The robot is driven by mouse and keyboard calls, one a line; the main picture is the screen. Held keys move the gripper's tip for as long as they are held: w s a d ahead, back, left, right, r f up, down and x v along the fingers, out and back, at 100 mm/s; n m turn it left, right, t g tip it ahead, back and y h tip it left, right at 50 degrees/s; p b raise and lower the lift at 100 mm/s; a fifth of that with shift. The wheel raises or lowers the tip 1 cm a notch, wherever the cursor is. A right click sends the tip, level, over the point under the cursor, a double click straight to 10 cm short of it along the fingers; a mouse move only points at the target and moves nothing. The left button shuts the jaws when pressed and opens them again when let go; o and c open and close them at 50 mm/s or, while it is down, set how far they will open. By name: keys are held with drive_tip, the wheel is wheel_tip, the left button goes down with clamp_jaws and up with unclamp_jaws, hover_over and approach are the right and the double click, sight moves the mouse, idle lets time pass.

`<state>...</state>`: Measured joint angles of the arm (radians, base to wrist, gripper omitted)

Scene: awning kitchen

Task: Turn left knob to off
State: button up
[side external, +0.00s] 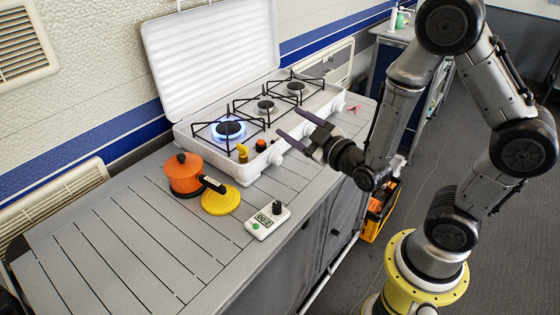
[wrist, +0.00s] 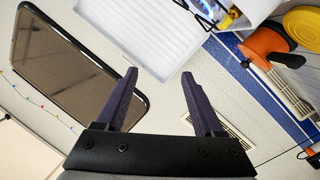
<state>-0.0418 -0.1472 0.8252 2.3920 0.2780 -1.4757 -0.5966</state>
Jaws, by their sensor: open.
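The white stove (side external: 220,165) stands on the counter with its lid (side external: 215,55) raised. In the side view its nearest burner (side external: 229,128) burns with a blue flame; the other two show no flame. White knobs line the front edge; the one nearest the lit burner (side external: 276,158) looks like the left knob. Its setting is too small to read. My gripper (side external: 288,121) is open and empty, in front of and above the front edge, close to the knobs but apparently not touching. In the wrist view my open fingers (wrist: 158,75) have nothing between them, and no knob is clear.
A yellow piece (side external: 242,153) and an orange piece (side external: 261,145) stand on the stove's front edge. The counter's near-left part is clear.

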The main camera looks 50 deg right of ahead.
sight(279, 160)
drive_tip(key=s+f+g, duration=0.1)
drive_tip(key=s+f, duration=0.1)
drive_tip(key=f, duration=0.2)
drive_tip(key=s+f+n+g, duration=0.1)
drive_tip(key=f, duration=0.3)
drive_tip(key=s+f, duration=0.2)
drive_tip(key=f, duration=0.2)
drive_tip(key=shift+s+d+f+g, duration=0.15)
drive_tip(key=shift+s+f+g, duration=0.15)
drive_tip(key=shift+g, duration=0.1)
drive_tip(key=shift+f, duration=0.2)
drive_tip(key=x, duration=1.3)
drive_tip(key=shift+w+f, duration=0.15)
drive_tip(key=shift+w, duration=0.25)
clamp_jaws()
